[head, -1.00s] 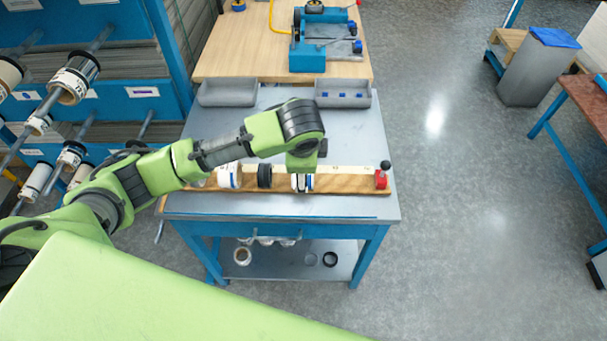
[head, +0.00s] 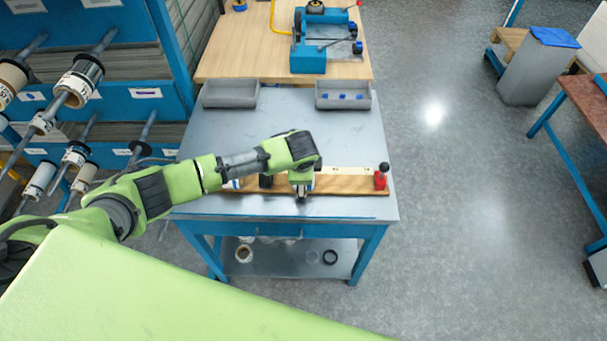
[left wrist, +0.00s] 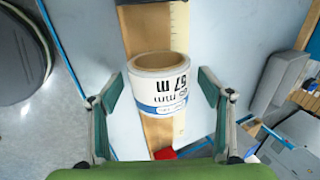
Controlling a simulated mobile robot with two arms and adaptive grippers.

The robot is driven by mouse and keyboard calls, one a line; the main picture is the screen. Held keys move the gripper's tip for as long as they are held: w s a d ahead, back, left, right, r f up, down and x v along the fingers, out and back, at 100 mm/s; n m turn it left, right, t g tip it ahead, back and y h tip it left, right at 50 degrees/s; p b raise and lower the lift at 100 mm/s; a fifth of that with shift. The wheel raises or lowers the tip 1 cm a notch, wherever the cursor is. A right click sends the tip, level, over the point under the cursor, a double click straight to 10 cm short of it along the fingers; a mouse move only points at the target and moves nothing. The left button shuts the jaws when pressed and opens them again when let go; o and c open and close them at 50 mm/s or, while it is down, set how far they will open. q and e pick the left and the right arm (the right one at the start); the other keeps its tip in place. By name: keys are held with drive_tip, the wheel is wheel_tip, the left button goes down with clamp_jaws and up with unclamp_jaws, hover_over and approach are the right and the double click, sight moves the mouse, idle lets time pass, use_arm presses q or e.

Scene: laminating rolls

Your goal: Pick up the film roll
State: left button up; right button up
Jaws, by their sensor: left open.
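In the left wrist view, a white film roll (left wrist: 160,92) with black printed figures and a blue band stands on a wooden board with a pale ruler strip. My left gripper (left wrist: 162,88) is open, with one finger on each side of the roll and visible gaps to both. In the head view, my left gripper (head: 302,190) points down over the wooden board (head: 345,185) near the bench's front edge. The arm and gripper hide most of the roll there. My right gripper is not in view.
A black ring (head: 265,181) stands on the board left of the gripper, and a red block with a black knob (head: 381,177) at its right end. Two grey trays (head: 230,94) sit at the back of the metal bench (head: 215,135). The middle of the bench is clear.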

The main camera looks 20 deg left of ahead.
use_arm(q)
drive_tip(key=shift+w+f, duration=0.15)
drive_tip(key=shift+f, duration=0.2)
drive_tip(key=c, duration=1.3)
drive_tip(key=shift+r, duration=0.1)
